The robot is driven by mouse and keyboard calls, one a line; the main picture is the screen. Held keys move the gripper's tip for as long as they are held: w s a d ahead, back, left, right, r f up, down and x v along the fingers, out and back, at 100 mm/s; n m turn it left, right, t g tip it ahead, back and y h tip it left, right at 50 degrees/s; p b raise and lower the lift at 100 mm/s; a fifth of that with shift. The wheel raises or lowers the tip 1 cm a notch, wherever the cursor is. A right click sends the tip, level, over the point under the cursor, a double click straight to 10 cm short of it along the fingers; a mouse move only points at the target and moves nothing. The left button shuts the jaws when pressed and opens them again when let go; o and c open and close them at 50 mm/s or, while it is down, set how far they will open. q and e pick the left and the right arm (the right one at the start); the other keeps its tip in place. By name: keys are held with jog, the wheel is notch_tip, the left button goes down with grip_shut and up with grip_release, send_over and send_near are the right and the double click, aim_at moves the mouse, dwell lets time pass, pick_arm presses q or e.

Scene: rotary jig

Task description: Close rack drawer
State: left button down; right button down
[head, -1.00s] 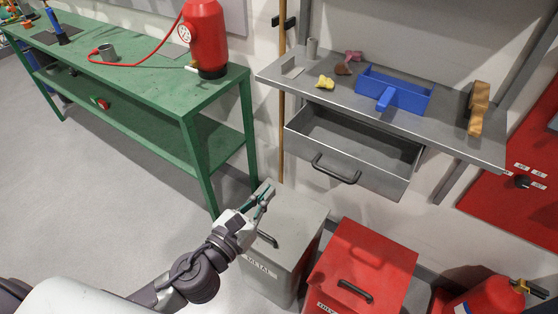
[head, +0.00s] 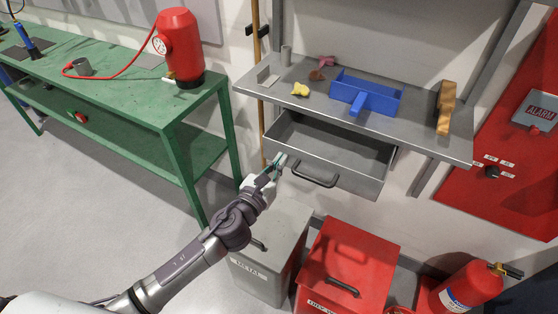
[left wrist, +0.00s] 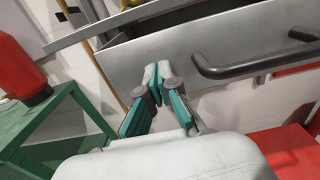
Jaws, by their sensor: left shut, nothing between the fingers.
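The rack drawer (head: 345,150) is pulled out below the grey rack shelf (head: 415,128). It is empty inside and has a dark bar handle (head: 314,178) on its front. My left gripper (head: 277,163) is shut and empty at the left end of the drawer front. In the left wrist view the closed fingertips (left wrist: 157,72) point at the grey drawer front (left wrist: 190,50), left of the handle (left wrist: 255,64). I cannot tell whether they touch it. My right gripper is not in view.
The shelf holds a blue tray (head: 378,96), a yellow piece (head: 300,90) and a wooden block (head: 446,105). A grey bin (head: 284,235) and a red bin (head: 350,255) stand below. A green workbench (head: 140,105) is at the left. A fire extinguisher (head: 468,288) stands at the lower right.

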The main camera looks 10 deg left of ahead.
aim_at(300, 141)
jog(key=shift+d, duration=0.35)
